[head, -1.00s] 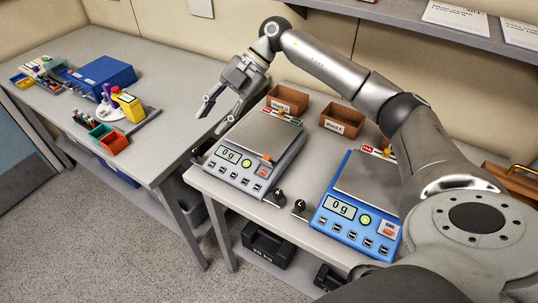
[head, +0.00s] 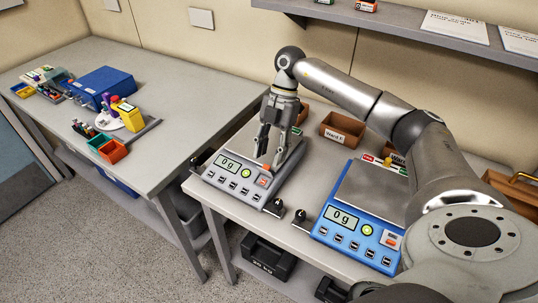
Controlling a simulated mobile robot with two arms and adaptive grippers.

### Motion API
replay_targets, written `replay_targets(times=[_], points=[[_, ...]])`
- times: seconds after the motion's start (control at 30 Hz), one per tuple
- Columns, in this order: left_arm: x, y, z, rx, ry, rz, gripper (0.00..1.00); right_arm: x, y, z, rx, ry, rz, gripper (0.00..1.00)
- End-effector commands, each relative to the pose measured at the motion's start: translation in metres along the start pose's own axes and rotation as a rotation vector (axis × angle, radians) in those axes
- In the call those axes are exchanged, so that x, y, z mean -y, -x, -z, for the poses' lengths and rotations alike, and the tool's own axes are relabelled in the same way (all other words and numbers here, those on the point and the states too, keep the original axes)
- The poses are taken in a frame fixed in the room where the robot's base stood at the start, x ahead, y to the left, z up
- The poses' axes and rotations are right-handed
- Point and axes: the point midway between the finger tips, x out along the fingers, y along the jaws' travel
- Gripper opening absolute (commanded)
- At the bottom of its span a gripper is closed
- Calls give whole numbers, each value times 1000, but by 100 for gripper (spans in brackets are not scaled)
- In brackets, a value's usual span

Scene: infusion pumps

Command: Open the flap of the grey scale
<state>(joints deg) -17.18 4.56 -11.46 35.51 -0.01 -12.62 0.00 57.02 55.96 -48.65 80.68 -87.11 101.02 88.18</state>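The grey scale (head: 236,187) stands at the left end of the right-hand table, with its display (head: 231,163) reading 0 g. My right gripper (head: 268,162) points down over the scale's plate, near the front panel. Its two fingers are apart, with nothing visible between them. An orange-red part (head: 264,181) shows on the front panel, just below the right fingertip. I cannot tell whether the fingertips touch the scale. I cannot make out the flap clearly; the gripper covers part of the scale. My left gripper is not in view.
A blue scale (head: 345,238) stands to the right, close to my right arm. Brown bins (head: 342,129) stand behind the scales. Small dark knobs (head: 300,216) are at the table's front edge. A shelf (head: 400,33) hangs above. The left table (head: 180,90) has free room.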

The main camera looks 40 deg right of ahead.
Motion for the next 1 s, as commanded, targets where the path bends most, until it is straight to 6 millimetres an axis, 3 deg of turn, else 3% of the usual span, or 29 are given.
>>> replay_targets(times=[0.2, 0.5, 0.8, 1.0], points=[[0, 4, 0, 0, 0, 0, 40, 0, -19, 0, 0, 0, 0, 39], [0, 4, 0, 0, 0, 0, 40, 0, -22, 0, 0, 1, -1, 39], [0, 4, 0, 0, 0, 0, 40, 0, -22, 0, 0, 1, -1, 1], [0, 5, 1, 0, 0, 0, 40, -1, -21, -1, -17, 0, 0, 0]])
